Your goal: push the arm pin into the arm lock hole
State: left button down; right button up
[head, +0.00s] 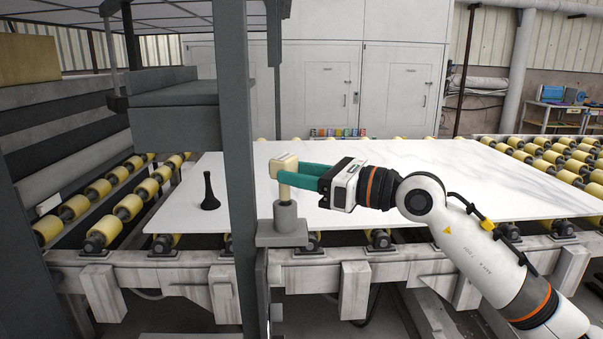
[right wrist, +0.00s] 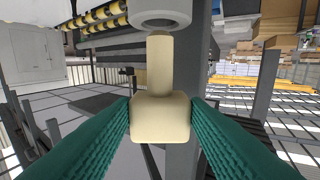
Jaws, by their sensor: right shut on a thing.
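The arm pin (head: 285,190) is cream-coloured with a wide block head and a narrower round shank. My right gripper (head: 279,171), with green fingers, is shut on the pin's head. In the head view the pin is upright, its shank pointing down at the top of a grey round socket, the arm lock hole (head: 286,217), on a grey bracket. The right wrist view shows the head (right wrist: 160,117) between both fingers and the shank's end at the socket's ring (right wrist: 143,18). I cannot tell how deep the shank sits. My left gripper is not in view.
A grey upright post (head: 238,130) stands just left of the pin. A white stone slab (head: 420,170) lies on yellow rollers behind it. A black flared object (head: 209,191) stands on the slab at left. White cabinets (head: 330,85) are at the back.

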aim_at(290, 199)
jog(key=shift+f+b, duration=1.9)
jog(key=shift+f, duration=0.5)
jog(key=o, duration=1.2)
jog(key=shift+f, duration=0.1)
jog(key=b+v, duration=0.5)
jog(key=v, duration=0.7)
